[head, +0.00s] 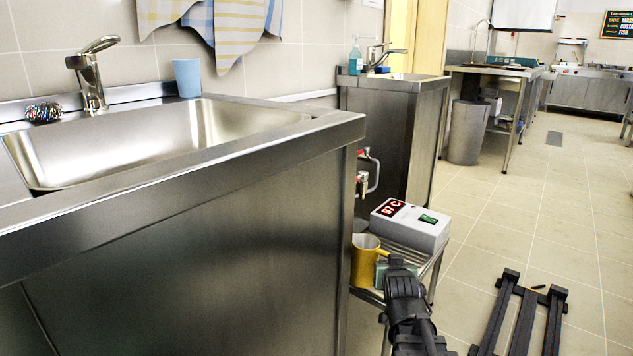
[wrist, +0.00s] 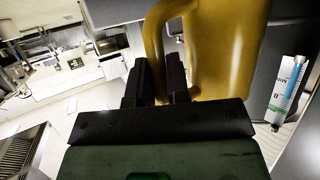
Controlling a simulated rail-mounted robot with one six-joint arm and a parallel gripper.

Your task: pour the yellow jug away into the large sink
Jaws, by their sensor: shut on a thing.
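The yellow jug (head: 365,265) is at the right end of the steel sink unit, low beside its side panel. It looks upright; what it holds cannot be seen. My gripper (head: 391,261) is at the jug's right side, where the handle is. In the wrist view, the fingers of my gripper (wrist: 164,80) are shut on the handle of the yellow jug (wrist: 226,50). Whether the jug touches the rack below it cannot be told. The large sink (head: 150,140) is at the left of the head view, higher than the jug, with its basin open.
A grey box with a red display (head: 410,225) stands on a low metal rack right behind the jug. A tap (head: 90,75), a blue cup (head: 187,78) and a wire scourer (head: 43,112) are at the sink's back edge. The tiled floor (head: 510,225) at right is mostly clear.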

